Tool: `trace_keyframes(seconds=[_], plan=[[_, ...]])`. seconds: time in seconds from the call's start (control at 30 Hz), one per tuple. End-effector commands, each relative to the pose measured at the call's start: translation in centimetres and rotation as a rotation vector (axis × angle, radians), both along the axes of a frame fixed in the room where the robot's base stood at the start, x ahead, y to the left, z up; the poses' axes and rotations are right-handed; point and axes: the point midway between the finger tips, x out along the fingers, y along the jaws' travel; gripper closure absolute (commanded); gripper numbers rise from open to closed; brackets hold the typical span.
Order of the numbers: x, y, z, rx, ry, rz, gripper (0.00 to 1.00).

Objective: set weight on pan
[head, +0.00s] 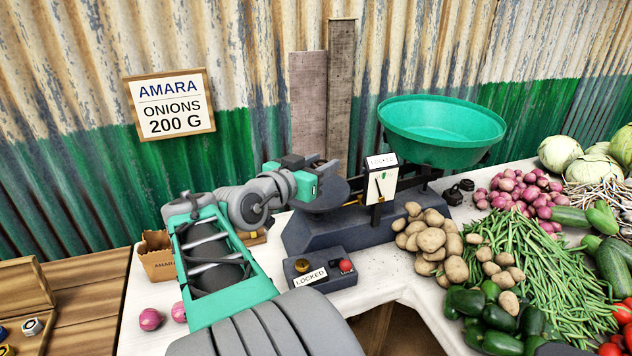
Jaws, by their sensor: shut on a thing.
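The balance scale (330,228) has a dark grey body. Its green bowl (440,128) is raised on the right, and a dark grey weight pan (338,198) is on the left. My gripper (318,180) is at the weight pan, over its left and back part. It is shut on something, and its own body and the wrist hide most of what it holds. I cannot tell whether the held weight touches the pan. A sign (168,104) on the wall reads "AMARA ONIONS 200 G".
A control box (320,270) marked LOCKED, with a red button, stands before the scale. Potatoes (430,243), beans (545,265) and onions (515,190) crowd the right. Small dark objects (454,195) lie beneath the bowl. A carton (157,258) and a wooden tray (70,290) are at left.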

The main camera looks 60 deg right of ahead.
Motion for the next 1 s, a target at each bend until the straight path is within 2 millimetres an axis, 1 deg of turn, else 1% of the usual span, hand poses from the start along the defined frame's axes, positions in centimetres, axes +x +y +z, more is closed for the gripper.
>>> trace_keyframes(seconds=[0.1,0.27,0.3,0.43,0.5,0.67,0.8,0.83,1.0], plan=[[1.4,-2.7,-1.6,0.005,0.006,-0.003,1.0],[3.7,-6.8,-3.6,0.004,0.005,-0.001,1.0],[4.3,-7.6,-4.5,0.005,0.006,0.0,1.0],[5.4,-9.6,-7.4,0.003,0.005,0.001,1.0],[5.8,-10.3,-8.4,0.003,0.004,0.002,1.0],[6.4,-11.3,-9.7,0.001,0.001,0.003,1.0],[6.5,-11.3,-12.2,0.002,0.004,0.004,1.0],[6.5,-11.2,-12.5,0.001,0.002,0.003,1.0],[6.5,-11.2,-12.6,-0.001,0.0,0.004,1.0]])
